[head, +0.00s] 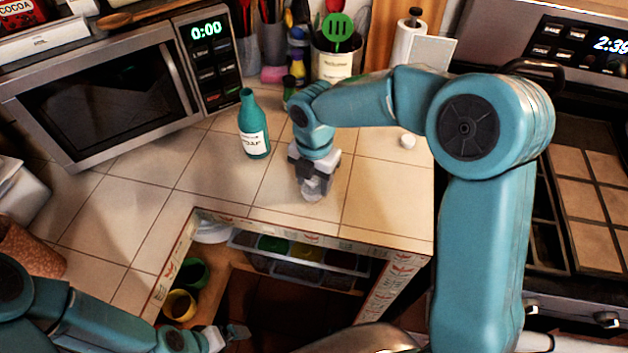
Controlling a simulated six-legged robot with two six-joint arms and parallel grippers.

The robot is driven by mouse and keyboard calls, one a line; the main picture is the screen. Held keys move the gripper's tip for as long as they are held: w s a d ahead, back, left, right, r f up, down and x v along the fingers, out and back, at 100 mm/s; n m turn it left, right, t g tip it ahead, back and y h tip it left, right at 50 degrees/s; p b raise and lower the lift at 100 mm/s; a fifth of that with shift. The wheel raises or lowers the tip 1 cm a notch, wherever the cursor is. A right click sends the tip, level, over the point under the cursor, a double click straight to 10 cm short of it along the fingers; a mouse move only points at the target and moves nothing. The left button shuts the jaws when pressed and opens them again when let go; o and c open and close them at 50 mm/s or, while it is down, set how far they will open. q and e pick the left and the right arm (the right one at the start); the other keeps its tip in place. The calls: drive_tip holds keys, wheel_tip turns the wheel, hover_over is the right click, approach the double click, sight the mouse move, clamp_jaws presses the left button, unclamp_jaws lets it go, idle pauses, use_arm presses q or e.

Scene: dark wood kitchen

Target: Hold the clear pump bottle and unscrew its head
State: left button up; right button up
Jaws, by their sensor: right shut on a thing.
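My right gripper (313,187) points down, low over the tiled counter near its front edge. It is shut on a small pale thing, mostly hidden by the fingers; I cannot tell whether it is the clear pump bottle or its head. No other clear pump bottle can be made out. A teal bottle (254,128) with a white soap label stands upright on the counter, left of my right gripper and apart from it, with no pump head on it. My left gripper (232,334) is at the bottom, below counter level; its fingers are too small to read.
A microwave (110,95) stands at the back left. A utensil holder (335,62) and paper roll (407,45) stand behind my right arm.

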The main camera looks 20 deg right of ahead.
drive_tip(key=shift+f, duration=0.55)
drive_tip(key=shift+f, duration=0.1)
drive_tip(key=o, duration=1.2)
drive_tip(key=shift+c, duration=0.2)
wheel_tip(320, 180, up, 12)
drive_tip(key=shift+r, duration=0.15)
